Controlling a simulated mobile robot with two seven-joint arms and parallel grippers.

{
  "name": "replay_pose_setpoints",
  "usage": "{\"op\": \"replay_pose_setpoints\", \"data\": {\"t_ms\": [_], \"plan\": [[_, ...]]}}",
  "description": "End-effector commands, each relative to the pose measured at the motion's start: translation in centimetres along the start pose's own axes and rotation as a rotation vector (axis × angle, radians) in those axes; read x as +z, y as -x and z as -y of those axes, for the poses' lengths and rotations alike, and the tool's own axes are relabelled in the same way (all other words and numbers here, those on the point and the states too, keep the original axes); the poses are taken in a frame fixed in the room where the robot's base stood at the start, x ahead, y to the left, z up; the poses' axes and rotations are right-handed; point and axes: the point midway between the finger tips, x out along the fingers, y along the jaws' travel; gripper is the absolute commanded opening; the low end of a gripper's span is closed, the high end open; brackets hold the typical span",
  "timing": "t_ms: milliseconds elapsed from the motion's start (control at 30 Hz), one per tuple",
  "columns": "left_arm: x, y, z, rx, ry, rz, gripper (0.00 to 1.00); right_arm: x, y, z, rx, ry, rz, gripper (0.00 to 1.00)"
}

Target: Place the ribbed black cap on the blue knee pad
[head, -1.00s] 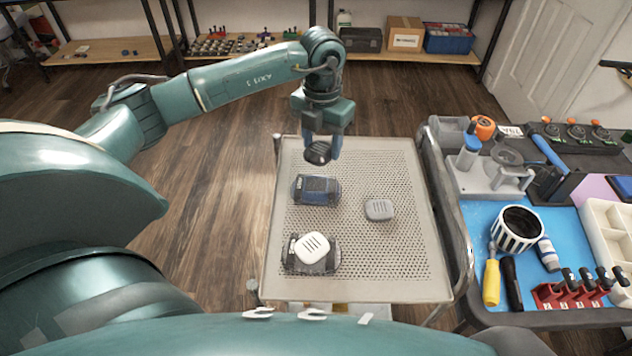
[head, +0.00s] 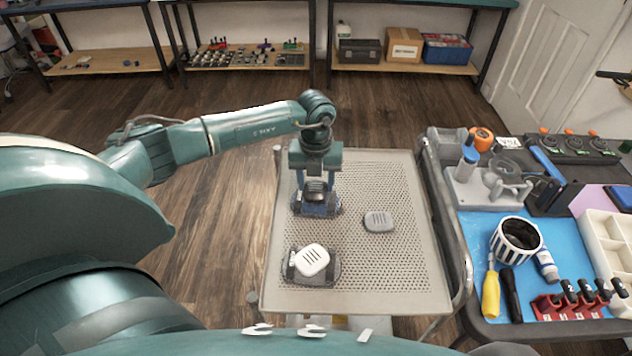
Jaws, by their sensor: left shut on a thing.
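My left gripper (head: 316,199) is shut on the ribbed black cap (head: 316,187). It holds the cap over the blue knee pad (head: 318,210), near the back left of the perforated table. The fingers hide much of the pad, and I cannot tell whether the cap touches it. My right gripper does not show.
A grey ribbed cap (head: 378,221) lies on the perforated table (head: 380,270), right of the blue pad. A white slotted cap (head: 311,260) lies on a dark pad (head: 327,275) in front. A cart with a blue mat (head: 471,235) and several tools stands at right.

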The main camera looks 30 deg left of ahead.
Motion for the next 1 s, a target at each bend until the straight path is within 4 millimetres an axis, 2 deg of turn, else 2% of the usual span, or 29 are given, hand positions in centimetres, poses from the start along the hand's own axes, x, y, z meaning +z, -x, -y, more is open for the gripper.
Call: {"op": "replay_pose_setpoints", "data": {"t_ms": [67,433,467,700,1000], "plan": [[-0.01,-0.73,0.05,-0.001,0.0,0.0,0.28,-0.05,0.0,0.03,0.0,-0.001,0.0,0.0],[0.01,-1.26,0.04,-0.001,0.0,0.001,0.28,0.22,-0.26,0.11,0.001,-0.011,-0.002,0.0],[0.02,-1.11,0.04,-0.002,0.0,0.001,0.52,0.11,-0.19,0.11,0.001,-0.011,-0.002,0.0],[0.0,-1.09,0.04,-0.001,0.0,0.001,0.72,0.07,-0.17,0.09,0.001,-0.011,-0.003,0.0],[0.02,-0.54,0.05,-0.002,0.0,0.001,0.72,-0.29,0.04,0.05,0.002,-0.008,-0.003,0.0]]}}
